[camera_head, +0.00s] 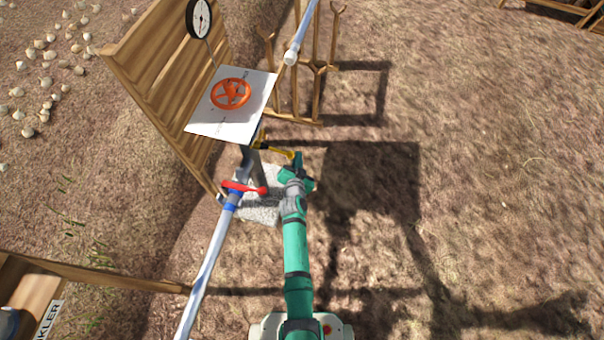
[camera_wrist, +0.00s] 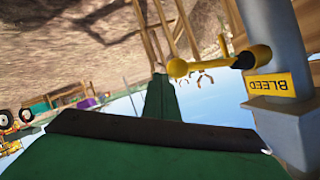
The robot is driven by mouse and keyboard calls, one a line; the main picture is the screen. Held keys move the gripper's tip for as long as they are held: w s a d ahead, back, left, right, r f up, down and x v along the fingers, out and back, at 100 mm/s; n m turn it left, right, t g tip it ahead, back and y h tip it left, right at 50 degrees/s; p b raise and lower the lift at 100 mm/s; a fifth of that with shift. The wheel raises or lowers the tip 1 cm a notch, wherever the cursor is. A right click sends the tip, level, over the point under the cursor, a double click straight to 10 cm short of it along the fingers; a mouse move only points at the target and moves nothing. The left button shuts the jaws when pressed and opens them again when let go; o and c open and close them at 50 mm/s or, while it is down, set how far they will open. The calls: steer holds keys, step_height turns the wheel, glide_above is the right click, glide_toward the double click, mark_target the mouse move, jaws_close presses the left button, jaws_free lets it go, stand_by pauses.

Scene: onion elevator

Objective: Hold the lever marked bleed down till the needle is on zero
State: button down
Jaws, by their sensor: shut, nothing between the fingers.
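The yellow bleed lever (camera_head: 275,151) sticks out to the right from the post under the white panel. In the wrist view the lever (camera_wrist: 215,62) has a rounded yellow end, and a yellow label reading BLEED (camera_wrist: 275,86) is on the grey pipe beside it. My green gripper (camera_head: 298,159) is shut and empty, close to the lever's outer end. In the wrist view the lever's end is just beyond the green finger parts; I cannot tell whether they touch. The round gauge (camera_head: 200,18) is at the top; its needle reading is too small to tell.
An orange handwheel (camera_head: 230,93) sits on the white panel (camera_head: 205,125). A red lever (camera_head: 244,188) is on the grey pipe (camera_head: 207,265) left of my arm. A wooden rack (camera_head: 318,90) stands behind. Bare ground to the right is open.

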steer(key=v, duration=1)
steer(key=shift+d+r, duration=0.3)
steer(key=shift+d, duration=0.25)
steer(key=s+r+n, duration=0.2)
steer(key=s+r, duration=0.2)
steer(key=s, duration=0.7)
steer(key=s+r+n, duration=0.2)
steer(key=s+r, duration=0.1)
steer(key=s, duration=0.9)
steer(key=s+d+r+n+t, duration=0.1)
steer(key=s+r+n, duration=0.1)
steer(key=s+r, duration=1)
step_height(320, 180, up, 4)
steer(key=shift+s+r+t, duration=0.1)
steer(key=shift+s+t, duration=0.15)
steer(key=shift+t, duration=0.15)
